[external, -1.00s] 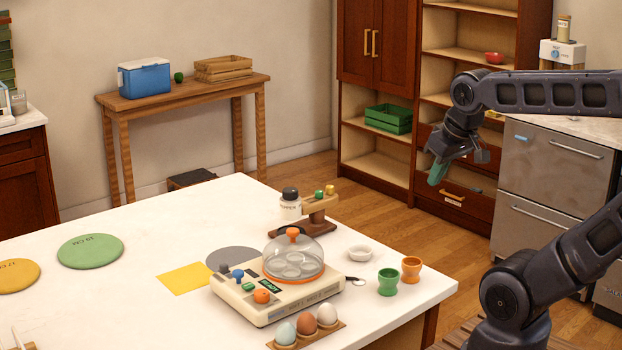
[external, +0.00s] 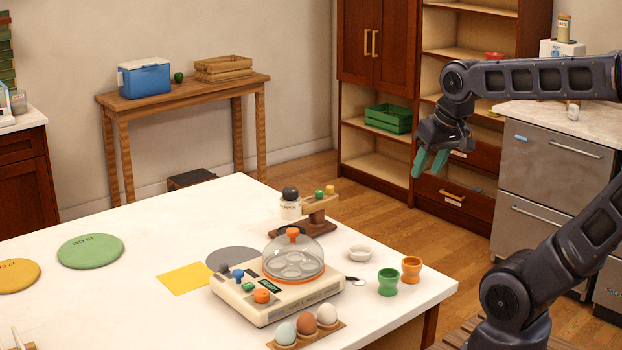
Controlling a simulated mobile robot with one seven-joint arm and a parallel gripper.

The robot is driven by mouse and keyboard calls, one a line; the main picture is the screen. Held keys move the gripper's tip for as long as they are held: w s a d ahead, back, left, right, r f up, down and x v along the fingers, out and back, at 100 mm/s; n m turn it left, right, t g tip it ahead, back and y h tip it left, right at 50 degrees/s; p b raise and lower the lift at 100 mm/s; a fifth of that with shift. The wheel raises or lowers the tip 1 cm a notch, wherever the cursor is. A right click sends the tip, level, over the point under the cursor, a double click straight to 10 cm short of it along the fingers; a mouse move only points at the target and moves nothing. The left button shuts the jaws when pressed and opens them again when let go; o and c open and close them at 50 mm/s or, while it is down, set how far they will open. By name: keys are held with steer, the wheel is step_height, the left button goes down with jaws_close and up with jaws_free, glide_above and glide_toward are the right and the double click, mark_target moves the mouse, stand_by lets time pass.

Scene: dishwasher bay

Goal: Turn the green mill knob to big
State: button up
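A wooden stand (external: 303,228) on the white table carries a small green knob (external: 319,194) and a yellow knob (external: 330,189) on its raised arm. I cannot tell whether this green knob is the mill knob, and no "big" mark is legible on it. A cream egg cooker (external: 262,312) with a clear dome stands in front, with another green knob (external: 248,287) between blue and orange ones. My gripper (external: 427,171) hangs in the air beyond the table's right side, apart from everything. Its two teal fingers are spread and empty.
A green cup (external: 388,282), an orange cup (external: 411,269) and a small white dish (external: 360,253) stand near the table's right edge. Several eggs sit in a wooden holder (external: 280,341) in front. A white appliance (external: 562,47) at the back right is mostly hidden by my arm.

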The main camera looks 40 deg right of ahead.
steer(key=w+d+r+m+g, duration=0.1)
steer(key=w+r+m, duration=0.1)
steer(key=w+m, duration=0.7)
steer(key=m+g, duration=0.3)
steer(key=m, duration=1.3)
glide_above(319, 191)
step_height(319, 191, down, 11)
step_height(319, 191, down, 11)
steer(key=shift+r, duration=0.1)
jaws_close()
